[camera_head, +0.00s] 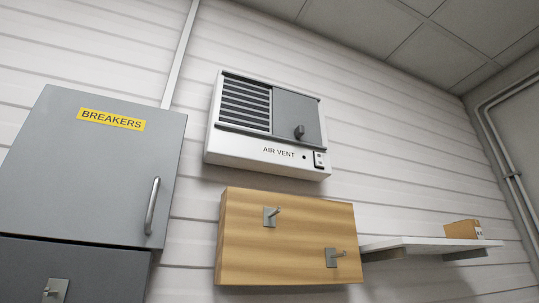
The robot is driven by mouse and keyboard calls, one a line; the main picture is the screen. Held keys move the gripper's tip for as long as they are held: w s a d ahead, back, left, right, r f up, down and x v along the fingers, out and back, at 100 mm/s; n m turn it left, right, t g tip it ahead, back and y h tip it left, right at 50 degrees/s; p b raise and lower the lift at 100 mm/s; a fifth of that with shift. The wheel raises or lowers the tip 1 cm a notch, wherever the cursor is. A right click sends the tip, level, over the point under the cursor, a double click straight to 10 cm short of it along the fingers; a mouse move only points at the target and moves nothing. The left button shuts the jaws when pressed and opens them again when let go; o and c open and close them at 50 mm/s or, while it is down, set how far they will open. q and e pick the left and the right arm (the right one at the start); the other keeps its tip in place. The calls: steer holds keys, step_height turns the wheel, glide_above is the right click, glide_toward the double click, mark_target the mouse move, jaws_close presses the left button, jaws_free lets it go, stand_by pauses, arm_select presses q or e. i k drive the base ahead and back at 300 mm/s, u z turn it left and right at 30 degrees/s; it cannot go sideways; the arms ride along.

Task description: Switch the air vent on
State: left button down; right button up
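The air vent (265,152) is a white box high on the wall, with dark louvres (245,103) on its left and a grey panel (296,108) on its right. A dark knob (299,132) sits low on the grey panel. The lower front strip bears the label AIR VENT, a small dark dot (304,157) and a small rocker switch (319,160) at its right end. The switch is too small to tell which side is pressed. Neither of my grippers is in view.
A grey breakers cabinet (90,190) with a vertical handle (152,206) stands at left. Below the vent, a wooden board (290,240) carries two metal hooks. A shelf (430,243) at right holds a small cardboard box (463,230). Pipes run along the right wall.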

mark_target(318, 157)
steer(key=k, duration=0.4)
steer(key=u, duration=0.9)
steer(key=i, duration=0.7)
steer(key=z, duration=1)
